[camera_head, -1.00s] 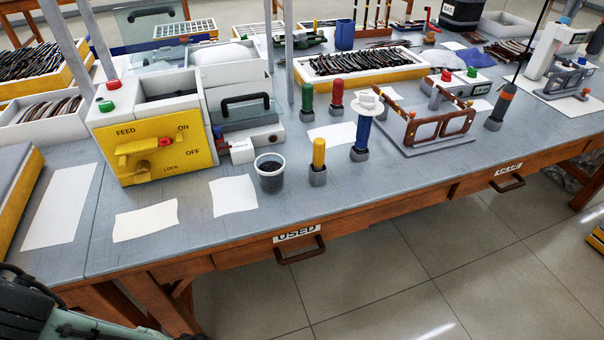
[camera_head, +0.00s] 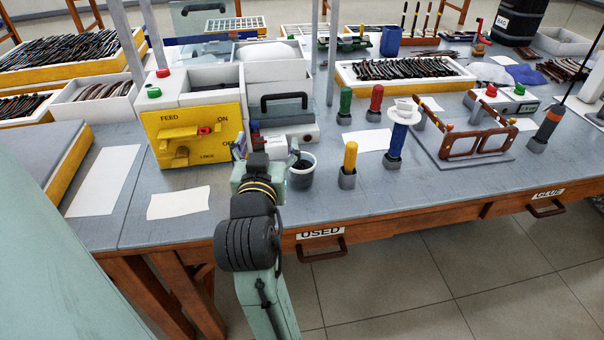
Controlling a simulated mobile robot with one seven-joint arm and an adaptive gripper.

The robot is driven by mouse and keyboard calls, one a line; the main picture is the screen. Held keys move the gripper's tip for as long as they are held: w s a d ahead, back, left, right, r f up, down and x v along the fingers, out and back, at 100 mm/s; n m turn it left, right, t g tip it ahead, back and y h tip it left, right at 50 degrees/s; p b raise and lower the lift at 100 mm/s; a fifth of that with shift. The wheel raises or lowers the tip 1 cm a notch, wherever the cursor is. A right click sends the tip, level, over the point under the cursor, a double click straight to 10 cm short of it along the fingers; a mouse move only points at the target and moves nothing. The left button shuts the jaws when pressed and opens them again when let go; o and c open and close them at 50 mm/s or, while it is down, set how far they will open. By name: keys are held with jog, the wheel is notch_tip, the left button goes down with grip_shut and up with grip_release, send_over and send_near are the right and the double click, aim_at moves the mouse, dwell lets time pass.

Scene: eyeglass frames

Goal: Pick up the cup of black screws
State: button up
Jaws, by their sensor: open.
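The cup of black screws (camera_head: 301,178) is a small clear cup with a pale rim and dark contents. It stands upright on the grey workbench (camera_head: 400,186) near the front edge, right of the yellow machine. My gripper (camera_head: 266,158) is open over the bench, just left of the cup. It overlaps the cup's left side in the picture. I cannot tell whether a finger touches the cup. My wrist and forearm come up from the bottom and hide the bench left of the cup.
The yellow feed machine (camera_head: 192,148) stands behind and left of my gripper. A yellow-handled tool (camera_head: 350,157) and a blue tool with a white top (camera_head: 396,140) stand right of the cup. Papers lie on the bench.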

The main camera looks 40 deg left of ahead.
aim_at(300, 176)
jog(key=d+f+h, duration=0.1)
jog(key=f, duration=0.2)
jog(key=w+d+f+m+h, duration=0.1)
jog(key=d+f+h, duration=0.1)
jog(key=f, duration=0.1)
jog(key=d+f+g+h, duration=0.1)
jog(key=d+f, duration=0.1)
jog(key=shift+w+f+m, duration=0.3)
jog(key=shift+f+m, duration=0.1)
jog(key=w, duration=0.1)
jog(key=w+a+f, duration=0.1)
jog(key=w, duration=0.1)
jog(key=shift+w+a+f+h+b, duration=0.1)
jog(key=shift+a+f+h+b, duration=0.1)
jog(key=shift+f+h+b, duration=0.15)
jog(key=shift+f+p+x, duration=0.1)
jog(key=shift+p+x, duration=0.25)
jog(key=shift+x, duration=1.2)
jog(key=shift+f+p+x, duration=0.15)
jog(key=shift+p+x, duration=0.15)
jog(key=shift+x, duration=1.25)
jog(key=shift+a, duration=0.2)
jog(key=c, duration=1.5)
